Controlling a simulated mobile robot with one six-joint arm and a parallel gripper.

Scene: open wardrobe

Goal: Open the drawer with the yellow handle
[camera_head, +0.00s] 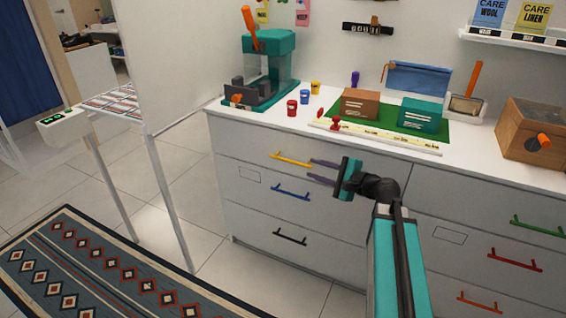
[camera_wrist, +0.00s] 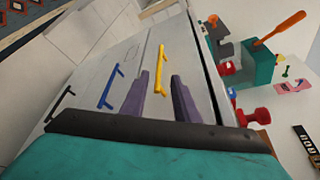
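The yellow handle (camera_head: 291,160) is a bar on the top left drawer (camera_head: 235,160) of the white cabinet. That drawer front looks flush with the cabinet. My gripper (camera_head: 310,169) is open, its two purple fingers apart and pointing at the drawer front, near the handle's right end.
A blue handle (camera_head: 291,192) and a black handle (camera_head: 290,237) sit on lower drawers. The right column has green (camera_head: 537,226), red (camera_head: 515,260) and orange (camera_head: 479,302) handles. The countertop (camera_head: 280,120) bears a teal machine (camera_head: 270,45), boxes and small pots. A patterned rug (camera_head: 110,270) lies at left.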

